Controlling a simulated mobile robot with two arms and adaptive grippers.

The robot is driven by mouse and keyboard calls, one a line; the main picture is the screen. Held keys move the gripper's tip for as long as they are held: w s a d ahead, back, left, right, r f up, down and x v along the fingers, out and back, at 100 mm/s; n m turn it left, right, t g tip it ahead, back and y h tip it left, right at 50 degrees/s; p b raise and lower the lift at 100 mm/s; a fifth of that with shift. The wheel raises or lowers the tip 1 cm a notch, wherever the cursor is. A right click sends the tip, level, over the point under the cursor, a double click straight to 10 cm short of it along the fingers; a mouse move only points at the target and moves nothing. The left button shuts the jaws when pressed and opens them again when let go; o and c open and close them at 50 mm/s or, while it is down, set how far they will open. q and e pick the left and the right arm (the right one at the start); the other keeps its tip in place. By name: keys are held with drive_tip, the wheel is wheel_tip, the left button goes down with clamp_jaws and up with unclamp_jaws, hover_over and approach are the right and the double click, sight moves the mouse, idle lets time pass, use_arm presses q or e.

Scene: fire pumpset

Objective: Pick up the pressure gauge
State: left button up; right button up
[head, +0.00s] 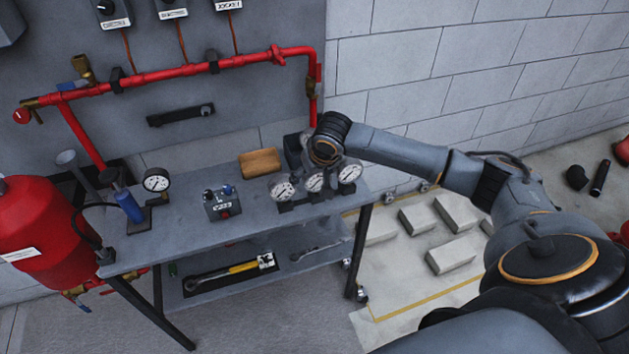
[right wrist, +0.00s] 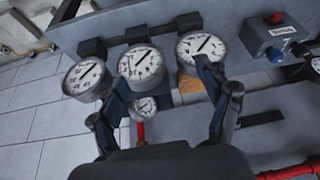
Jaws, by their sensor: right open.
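Three round white-faced pressure gauges stand in a row on dark stands at the bench's right end: a left one (head: 283,190), a middle one (head: 314,183) and a right one (head: 350,173). My right gripper (head: 321,162) is over this row, close to the middle gauge. In the right wrist view the open fingers (right wrist: 163,85) show on either side below the middle gauge (right wrist: 141,63); one fingertip overlaps the lower edge of another gauge (right wrist: 201,47). A smaller dial (right wrist: 143,106) shows between the fingers. Contact cannot be told. My left gripper is out of view.
A wall and red pipe (head: 180,70) are behind. A lower shelf holds a wrench (head: 230,270).

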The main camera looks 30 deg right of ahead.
sight(316, 178)
wheel_tip(316, 178, up, 4)
drive_tip(key=d+m, duration=0.1)
drive_tip(key=d, duration=0.2)
drive_tip(key=shift+g+h, duration=0.3)
drive_tip(key=p+x, duration=0.1)
drive_tip(key=x, duration=0.7)
drive_tip(key=shift+d+f, duration=0.15)
drive_tip(key=shift+p+x, duration=0.6)
drive_tip(key=shift+x, duration=1.5)
drive_tip(key=shift+w, duration=0.1)
drive_tip(key=c, duration=1)
